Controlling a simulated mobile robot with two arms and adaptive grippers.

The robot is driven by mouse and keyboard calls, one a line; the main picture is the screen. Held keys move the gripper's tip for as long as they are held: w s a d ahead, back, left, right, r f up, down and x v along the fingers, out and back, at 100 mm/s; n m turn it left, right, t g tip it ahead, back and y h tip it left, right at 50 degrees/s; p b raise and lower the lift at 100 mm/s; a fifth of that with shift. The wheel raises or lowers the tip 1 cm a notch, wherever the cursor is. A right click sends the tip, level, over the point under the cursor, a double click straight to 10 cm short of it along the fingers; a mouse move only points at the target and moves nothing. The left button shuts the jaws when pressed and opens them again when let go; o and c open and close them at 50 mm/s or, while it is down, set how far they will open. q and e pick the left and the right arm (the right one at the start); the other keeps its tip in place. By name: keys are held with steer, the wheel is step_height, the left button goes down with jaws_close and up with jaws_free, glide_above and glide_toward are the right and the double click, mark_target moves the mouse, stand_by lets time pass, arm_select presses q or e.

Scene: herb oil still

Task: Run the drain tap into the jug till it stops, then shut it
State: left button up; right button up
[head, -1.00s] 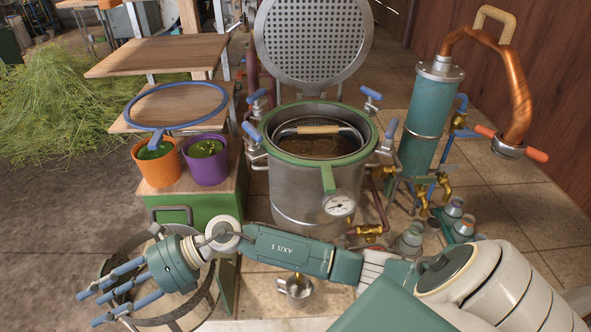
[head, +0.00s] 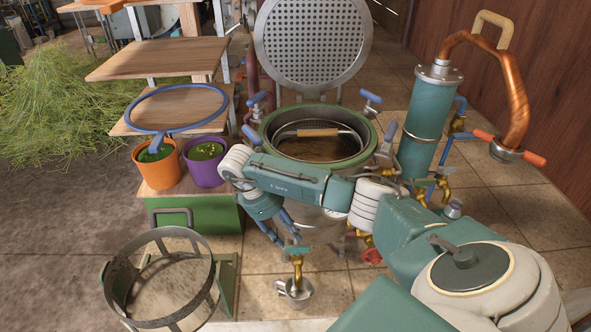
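The drain tap (head: 297,268) is brass with a teal handle (head: 297,250), low in front of the still pot (head: 270,200). A small metal jug (head: 298,295) stands on the floor tiles directly below its spout. No stream is clearly visible between spout and jug, and the jug's contents cannot be made out. My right gripper (head: 287,240) points down just above the tap handle, its blue fingers apart. Whether a finger touches the handle cannot be told. My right arm crosses in front of the pot and hides much of its front. My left gripper is not in view.
The pot's perforated lid (head: 315,42) stands raised behind it. An orange bucket (head: 157,172) and a purple bucket (head: 205,170) stand at left. A round metal frame (head: 115,290) is at the lower left. A teal condenser (head: 425,120) with a copper pipe (head: 515,90) rises at right.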

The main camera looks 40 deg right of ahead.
mark_target(298, 248)
steer(key=p+x, duration=0.1)
steer(key=x, duration=0.5)
steer(key=shift+s+f, duration=0.1)
steer(key=shift+f, duration=0.3)
steer(key=shift+d, duration=0.1)
jaws_close()
